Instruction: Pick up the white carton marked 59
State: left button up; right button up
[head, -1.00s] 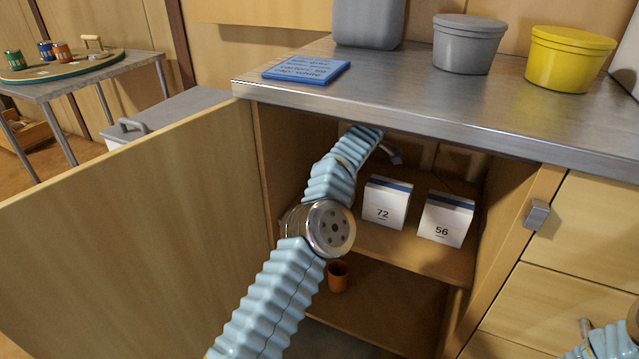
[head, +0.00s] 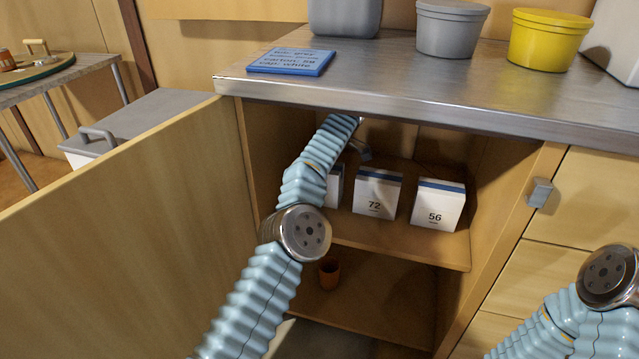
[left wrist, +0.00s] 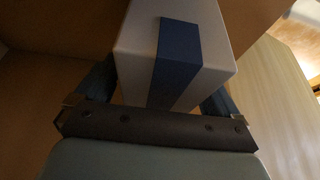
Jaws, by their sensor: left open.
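A white carton with a blue band (head: 335,187) stands at the left on the cupboard's upper shelf, mostly behind my left arm; its number is hidden. Two similar cartons stand to its right, marked 72 (head: 375,195) and 56 (head: 438,208). My left gripper (head: 362,145) is inside the cupboard, only partly visible in the head view. In the left wrist view my left gripper (left wrist: 158,92) is open, with its fingers either side of a white carton with a blue band (left wrist: 205,45). No number shows there; I cannot tell whether the fingers touch it. My right gripper is out of view.
The open cupboard door (head: 130,220) stands left of my left arm. The metal counter (head: 400,88) overhangs the shelf and carries a blue sign (head: 291,61), a grey tub (head: 450,30) and a yellow tub (head: 549,40). An orange cup (head: 329,273) stands on the lower shelf.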

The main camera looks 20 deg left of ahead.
pick_arm(q)
jog(key=shift+f, duration=0.25)
dwell(0.3)
jog(key=c, duration=1.1)
jog(key=shift+c, duration=0.6)
jog(key=shift+r, duration=0.2)
